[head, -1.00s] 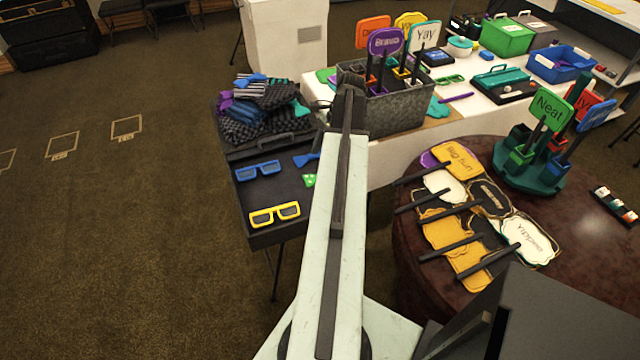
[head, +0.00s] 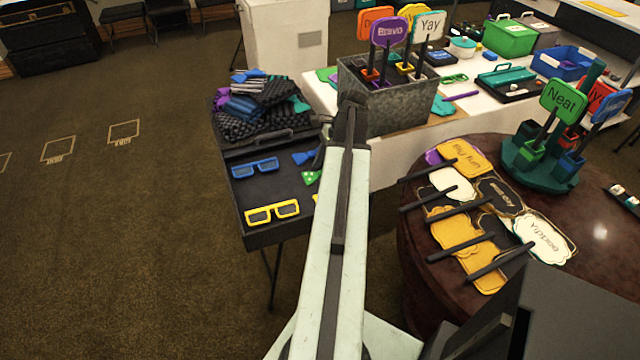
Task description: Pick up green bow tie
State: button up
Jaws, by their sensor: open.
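The green bow tie (head: 311,177), with light dots, lies on the dark tray table (head: 262,212), just left of my arm. Its right side is close to the arm's edge in the picture. A blue bow tie (head: 302,157) lies just behind it. My gripper (head: 321,154) shows only as a dark shape at the far end of my arm, above the table and behind the green bow tie in the picture. It is open, and nothing shows in it. The arm hides most of the gripper and the table's right part.
Blue glasses (head: 255,168) and yellow glasses (head: 272,212) lie left of the bow tie. Folded patterned cloths (head: 258,108) fill the back. A metal bin (head: 395,105) of signs stands behind right. A round table (head: 425,270) with signs stands right. Open floor lies left.

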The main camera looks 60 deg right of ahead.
grip_shut()
notch_tip(320, 180, up, 10)
jog(key=p, duration=1.1)
jog(key=shift+r, duration=0.25)
